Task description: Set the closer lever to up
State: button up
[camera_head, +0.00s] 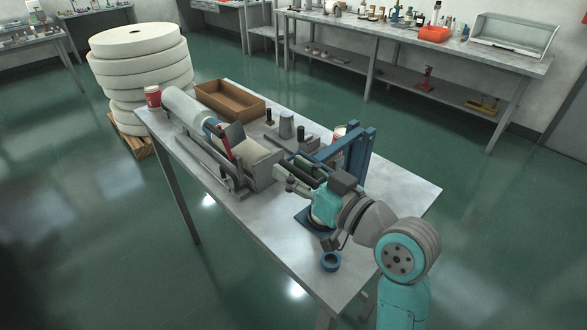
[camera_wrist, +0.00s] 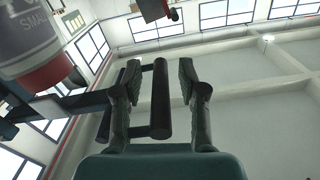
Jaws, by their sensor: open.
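The closer lever shows as a black bar (camera_wrist: 160,98) in the wrist view, with an arm running off to the left. My gripper (camera_wrist: 160,72) is open, one finger on each side of this bar, with visible gaps at both sides. In the head view my gripper (camera_head: 302,170) is at the bench machine, beside the blue upright frame (camera_head: 366,150). My own wrist hides much of the mechanism there, so I cannot tell the lever's angle.
The machine stands on a grey table (camera_head: 405,185). A brown tray (camera_head: 228,100), a red cup (camera_head: 153,96) and a white roll (camera_head: 187,108) are at its far end. The table's right side is clear.

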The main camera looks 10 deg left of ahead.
jog(key=shift+w+a, duration=0.1)
jog(key=shift+a, duration=0.05)
jog(key=shift+c, duration=0.2)
grip_shut()
jog(key=shift+r, duration=0.1)
